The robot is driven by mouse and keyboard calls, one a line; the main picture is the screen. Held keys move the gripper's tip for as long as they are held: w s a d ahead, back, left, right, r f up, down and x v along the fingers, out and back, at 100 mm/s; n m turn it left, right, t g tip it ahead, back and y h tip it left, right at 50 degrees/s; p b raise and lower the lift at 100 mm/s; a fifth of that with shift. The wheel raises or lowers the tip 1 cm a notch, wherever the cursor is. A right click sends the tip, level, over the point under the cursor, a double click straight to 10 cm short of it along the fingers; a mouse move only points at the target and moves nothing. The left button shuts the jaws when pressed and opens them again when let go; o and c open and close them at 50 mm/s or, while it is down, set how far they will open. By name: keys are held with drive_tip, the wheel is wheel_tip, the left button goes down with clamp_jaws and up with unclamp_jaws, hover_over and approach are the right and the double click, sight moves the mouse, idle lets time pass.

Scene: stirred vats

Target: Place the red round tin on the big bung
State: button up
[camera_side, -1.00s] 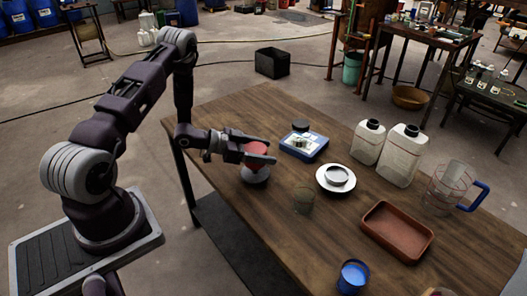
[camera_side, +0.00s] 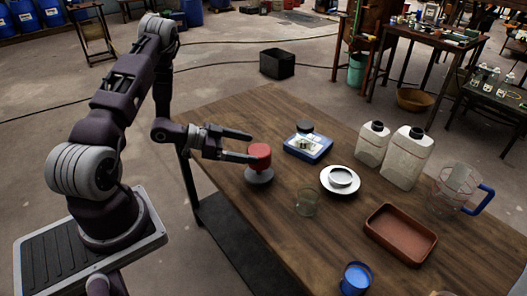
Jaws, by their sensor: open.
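The red round tin (camera_side: 260,155) sits on top of the grey bung (camera_side: 259,176), near the left side of the wooden table. The bung is a wide, tapered grey piece standing on the table, and the tin looks upright on it. My gripper (camera_side: 254,147) is open and empty, with its fingers pointing right, just left of and behind the tin. The near fingertip overlaps the tin's left edge in the picture; I cannot tell whether it touches.
A blue tray (camera_side: 308,147) with a dark round piece, a white dish (camera_side: 340,181), a clear glass (camera_side: 307,202), a brown tray (camera_side: 400,234), a blue cup (camera_side: 355,278), two white jugs (camera_side: 407,158) and a clear pitcher (camera_side: 456,190) stand to the right. The table's front left is bare.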

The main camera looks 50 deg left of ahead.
drive_tip(key=v, duration=0.5)
drive_tip(key=w+a+r+g+y, duration=0.1)
drive_tip(key=w+a+r+y, duration=0.2)
drive_tip(key=w+r+y, duration=0.3)
wheel_tip(320, 180, up, 11)
drive_tip(key=d+n+g+y, duration=0.1)
drive_tip(key=d+n+y, duration=0.1)
drive_tip(key=y, duration=0.1)
drive_tip(key=s+d+r+n+g, duration=0.2)
drive_tip(key=s+d+r+n, duration=0.1)
drive_tip(key=s+d+r, duration=0.5)
drive_tip(key=s+d+f+g+h, duration=0.1)
drive_tip(key=s+d+g+h, duration=0.1)
drive_tip(key=s+d, duration=1)
drive_tip(key=s+h, duration=0.1)
drive_tip(key=s, duration=0.3)
drive_tip(key=shift+s+d+g, duration=0.2)
drive_tip(key=shift+s+g, duration=0.1)
drive_tip(key=shift+s, duration=0.05)
